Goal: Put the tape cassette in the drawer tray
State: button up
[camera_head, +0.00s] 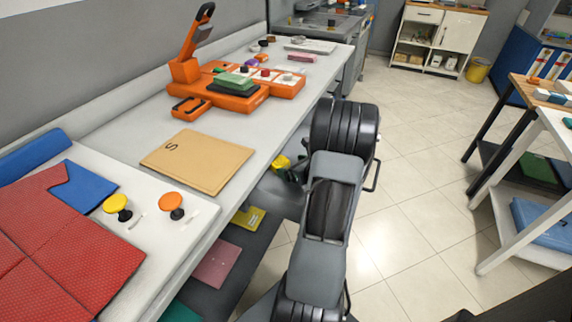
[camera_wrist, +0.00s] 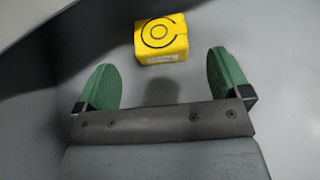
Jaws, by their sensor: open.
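The tape cassette, a small yellow block (camera_wrist: 162,38) with a dark ring mark on top, lies on a grey surface in the wrist view. My gripper (camera_wrist: 160,64) has two green fingers spread wide, with nothing between them. The cassette is just beyond the fingertips, roughly centred between them and apart from both. In the head view a yellow thing (camera_head: 280,162), likely the same cassette, shows low beside the counter's front edge, partly hidden by my arm. My arm hides most of the gripper there. I cannot clearly make out the drawer tray.
The light counter (camera_head: 240,146) holds an orange machine (camera_head: 235,98), a tan envelope (camera_head: 197,161) and red cloth (camera_head: 70,240). Its edge is close to my arm. A lower shelf holds a yellow packet (camera_head: 248,218) and pink sheet (camera_head: 216,263). Open tiled floor lies right.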

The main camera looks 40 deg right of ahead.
jog(key=shift+v, duration=1.4)
